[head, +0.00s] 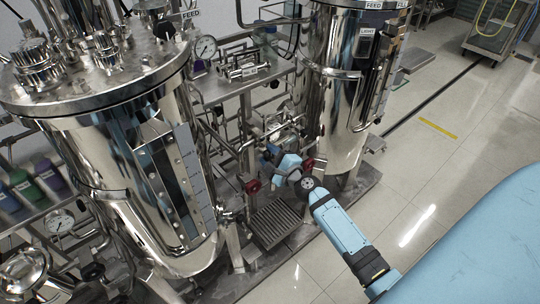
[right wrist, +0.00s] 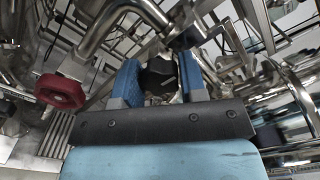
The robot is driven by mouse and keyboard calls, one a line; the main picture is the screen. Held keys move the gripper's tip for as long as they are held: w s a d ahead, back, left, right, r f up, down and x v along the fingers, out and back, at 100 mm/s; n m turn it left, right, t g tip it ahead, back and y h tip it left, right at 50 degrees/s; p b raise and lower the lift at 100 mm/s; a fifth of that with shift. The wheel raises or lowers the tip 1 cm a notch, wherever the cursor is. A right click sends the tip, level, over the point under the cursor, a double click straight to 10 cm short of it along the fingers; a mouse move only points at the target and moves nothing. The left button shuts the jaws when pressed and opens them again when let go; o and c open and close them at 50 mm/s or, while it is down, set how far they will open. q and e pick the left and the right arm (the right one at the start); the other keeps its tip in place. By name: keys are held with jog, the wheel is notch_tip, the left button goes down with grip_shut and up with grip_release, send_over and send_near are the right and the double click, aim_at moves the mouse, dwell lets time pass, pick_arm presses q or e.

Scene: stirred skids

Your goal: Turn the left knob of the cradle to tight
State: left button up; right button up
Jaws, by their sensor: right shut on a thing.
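My right gripper (head: 275,156) reaches in low between the two shiny steel tanks, among pipes and valves. In the right wrist view its two blue fingers (right wrist: 158,70) stand on either side of a dark knob-like part (right wrist: 157,77) and are shut on it. The fingers hide much of this part, and I cannot read its turn position or any label. I cannot tell for sure that it is the cradle's left knob. My left gripper is not in view.
A red handwheel (head: 252,186) sits left of the right gripper, also in the right wrist view (right wrist: 60,91). Another red handwheel (head: 308,163) is close on its right. The left tank (head: 125,165) and right tank (head: 325,110) flank the arm. Open tiled floor (head: 440,150) lies right.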

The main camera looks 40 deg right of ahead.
jog(key=o, duration=0.9)
pick_arm(q)
jog(key=b, duration=0.3)
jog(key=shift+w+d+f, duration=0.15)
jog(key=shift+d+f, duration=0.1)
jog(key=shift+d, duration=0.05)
pick_arm(e)
jog(key=s, duration=0.9)
jog(key=s+d, duration=0.1)
jog(key=s, duration=0.3)
jog(key=shift+s, duration=0.4)
